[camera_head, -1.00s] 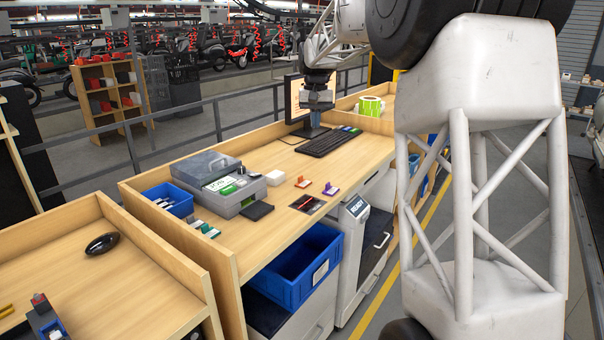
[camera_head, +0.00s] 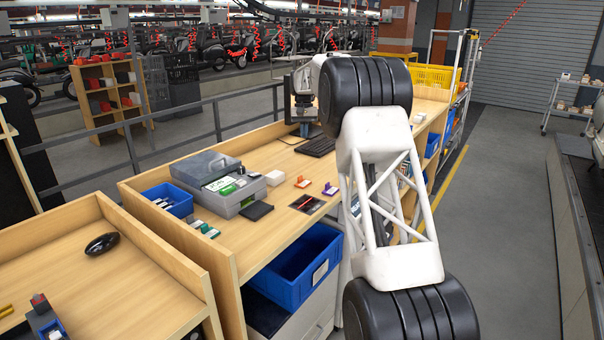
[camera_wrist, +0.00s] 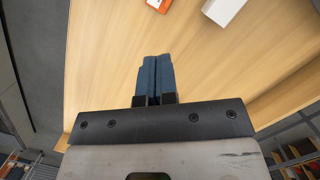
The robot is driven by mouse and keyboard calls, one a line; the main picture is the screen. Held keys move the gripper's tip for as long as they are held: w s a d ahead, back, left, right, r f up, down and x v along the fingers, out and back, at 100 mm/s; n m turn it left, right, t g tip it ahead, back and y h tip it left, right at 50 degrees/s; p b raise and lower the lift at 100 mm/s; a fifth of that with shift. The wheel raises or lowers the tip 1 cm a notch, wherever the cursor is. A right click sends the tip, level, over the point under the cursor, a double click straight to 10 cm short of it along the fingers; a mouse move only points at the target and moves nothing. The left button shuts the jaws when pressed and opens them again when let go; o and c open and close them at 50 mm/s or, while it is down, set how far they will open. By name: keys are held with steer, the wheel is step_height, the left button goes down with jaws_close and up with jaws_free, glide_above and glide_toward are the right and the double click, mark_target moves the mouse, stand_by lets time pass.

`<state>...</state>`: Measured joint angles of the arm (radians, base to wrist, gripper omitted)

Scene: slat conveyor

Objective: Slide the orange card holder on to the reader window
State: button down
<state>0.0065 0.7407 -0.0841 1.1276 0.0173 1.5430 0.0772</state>
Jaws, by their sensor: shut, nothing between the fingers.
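The orange card holder (camera_head: 302,182) stands on the wooden bench in the head view. The reader window (camera_head: 307,204), a dark panel with a red mark, lies in front of it; the two are apart. An orange and white piece, likely the holder (camera_wrist: 160,5), is cut off at the top of the wrist view. My gripper (camera_wrist: 155,58) has its blue fingers shut together, with nothing between them. It is over bare bench, short of the orange piece. In the head view my gripper (camera_head: 303,128) is near the monitor, partly hard to make out.
A purple holder (camera_head: 330,189) stands right of the orange one. A white box (camera_head: 275,177) is behind-left; it also shows in the wrist view (camera_wrist: 225,10). A black pad (camera_head: 256,211) and grey case (camera_head: 238,198) are left. The keyboard (camera_head: 318,146) lies farther back.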

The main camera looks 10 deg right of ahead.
mark_target(304, 197)
steer(key=w+f, duration=0.7)
steer(key=shift+f+g, duration=0.2)
steer(key=shift+g, duration=0.1)
steer(key=shift+f, duration=0.15)
steer(key=x, duration=0.9)
steer(key=shift+s+a+f, duration=0.1)
steer(key=shift+s+f, duration=0.25)
steer(key=shift+s, duration=0.45)
steer(key=shift+s+a, duration=0.15)
steer(key=shift+s, duration=1.1)
steer(key=shift+s, duration=0.15)
steer(key=shift+s+a, duration=0.2)
steer(key=shift+s, duration=2)
steer(key=shift+s+a, duration=0.2)
steer(key=shift+s, duration=2.05)
steer(key=shift+s+a, duration=0.2)
steer(key=shift+s, duration=2)
steer(key=shift+w, duration=0.1)
